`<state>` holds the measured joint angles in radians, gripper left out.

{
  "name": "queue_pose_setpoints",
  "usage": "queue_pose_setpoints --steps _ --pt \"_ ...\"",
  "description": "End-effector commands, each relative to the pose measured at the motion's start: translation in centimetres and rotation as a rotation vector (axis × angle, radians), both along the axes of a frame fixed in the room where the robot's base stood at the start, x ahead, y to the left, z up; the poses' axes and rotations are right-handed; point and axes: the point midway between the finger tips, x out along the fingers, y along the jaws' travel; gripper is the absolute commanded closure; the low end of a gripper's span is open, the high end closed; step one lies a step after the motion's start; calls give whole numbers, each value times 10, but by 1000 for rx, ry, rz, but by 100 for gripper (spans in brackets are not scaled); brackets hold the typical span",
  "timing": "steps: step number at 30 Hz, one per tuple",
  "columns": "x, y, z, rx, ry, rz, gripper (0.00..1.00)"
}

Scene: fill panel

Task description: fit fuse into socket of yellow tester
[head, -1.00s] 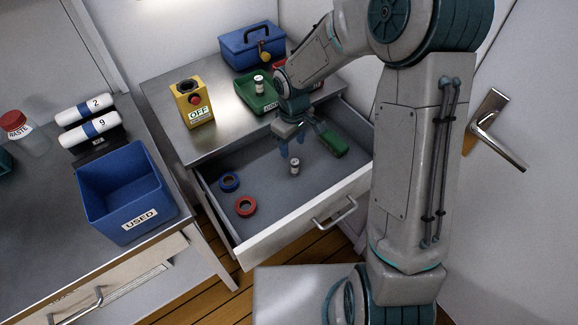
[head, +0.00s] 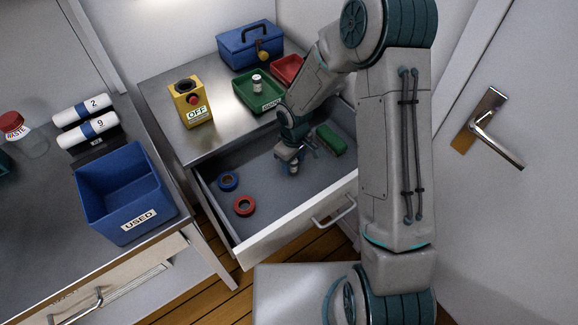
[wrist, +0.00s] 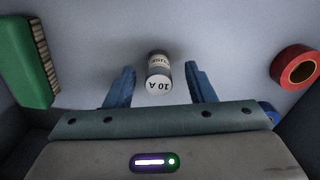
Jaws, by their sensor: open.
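The yellow tester (head: 190,102) stands on the cabinet top, with a red button, an "OFF" label and a dark round socket on top. A fuse marked "10 A" (wrist: 158,75) stands in the open drawer. My gripper (head: 291,163) is low in the drawer at this fuse. In the wrist view my gripper (wrist: 160,72) is open, with one blue finger on each side of the fuse and visible gaps between. In the head view the gripper mostly hides this fuse. Another fuse (head: 257,83) stands in the green tray (head: 244,92) on the cabinet top.
The drawer (head: 240,170) also holds a blue tape roll (head: 228,181), a red tape roll (head: 244,206) and a green brush (head: 331,139). A blue toolbox (head: 250,45) and red tray (head: 287,69) stand behind. A blue "USED" bin (head: 128,195) is on the left counter.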

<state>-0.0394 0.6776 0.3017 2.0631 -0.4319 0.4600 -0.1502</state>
Motion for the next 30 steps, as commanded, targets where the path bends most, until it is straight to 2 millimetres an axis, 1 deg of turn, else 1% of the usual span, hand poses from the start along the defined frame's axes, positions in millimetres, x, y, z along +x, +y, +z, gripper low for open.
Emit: queue_pose_setpoints --steps 1,2,3,5,6,7,16,20,23,25,28,30 --pt "0 0 0 0 0 0 51" --pt "0 0 0 0 0 0 56" --pt "0 0 0 0 0 0 67" --pt "0 0 0 0 0 0 84" --pt "0 0 0 0 0 0 95" --pt "0 0 0 0 0 0 100" --pt "0 0 1 0 0 0 100" --pt "1 0 6 0 -1 -1 100" --pt "1 -1 15 0 -3 -1 100" --pt "1 -1 25 0 -3 -1 100" --pt "1 -1 44 -1 -5 -1 100" --pt "-5 -19 52 -1 -3 -8 100"
